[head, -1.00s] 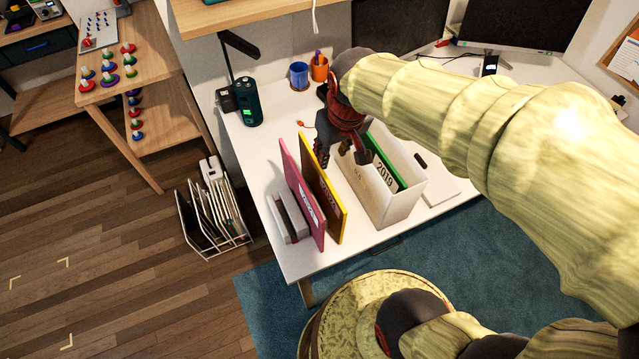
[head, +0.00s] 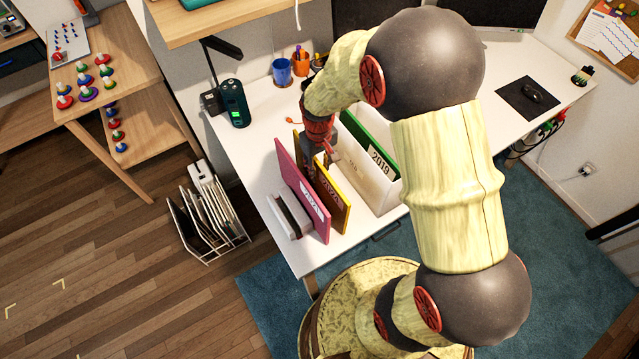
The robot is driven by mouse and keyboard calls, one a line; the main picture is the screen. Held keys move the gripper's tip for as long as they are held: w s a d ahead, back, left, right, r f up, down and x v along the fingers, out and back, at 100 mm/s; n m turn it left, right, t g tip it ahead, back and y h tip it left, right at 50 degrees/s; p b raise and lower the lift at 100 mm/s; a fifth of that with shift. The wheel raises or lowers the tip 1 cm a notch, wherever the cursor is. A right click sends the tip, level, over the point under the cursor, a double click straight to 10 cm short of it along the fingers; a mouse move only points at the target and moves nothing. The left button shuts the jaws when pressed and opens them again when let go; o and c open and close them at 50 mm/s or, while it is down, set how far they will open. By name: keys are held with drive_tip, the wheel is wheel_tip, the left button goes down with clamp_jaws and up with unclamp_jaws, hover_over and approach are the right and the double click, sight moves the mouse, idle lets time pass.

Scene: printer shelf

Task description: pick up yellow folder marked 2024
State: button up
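The yellow folder (head: 332,198) stands upright on the white desk, between a pink folder (head: 301,194) and a white file box (head: 370,188). Its label is partly legible, and I cannot read the year with certainty. My gripper (head: 320,160) is at the upper edge of the yellow folder, pointing down, with its fingers seeming to straddle that edge. Whether they are pressed on the folder or still apart from it cannot be told. The gripper hides part of the folder's top.
The file box holds a green folder (head: 382,142) with a 2019 label. A grey-white holder (head: 289,216) stands left of the pink folder. Blue (head: 282,71) and orange (head: 301,62) cups and a dark green device (head: 235,103) stand behind. An overhead shelf (head: 220,22) is above.

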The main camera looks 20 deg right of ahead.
sight(320, 176)
drive_tip(key=f, duration=0.4)
drive_tip(key=shift+s+d+f+b, duration=0.15)
drive_tip(key=shift+s+f+b, duration=0.1)
drive_tip(key=shift+f+b, duration=0.05)
drive_tip(key=shift+c, duration=0.8)
drive_tip(key=shift+r, duration=0.1)
clamp_jaws()
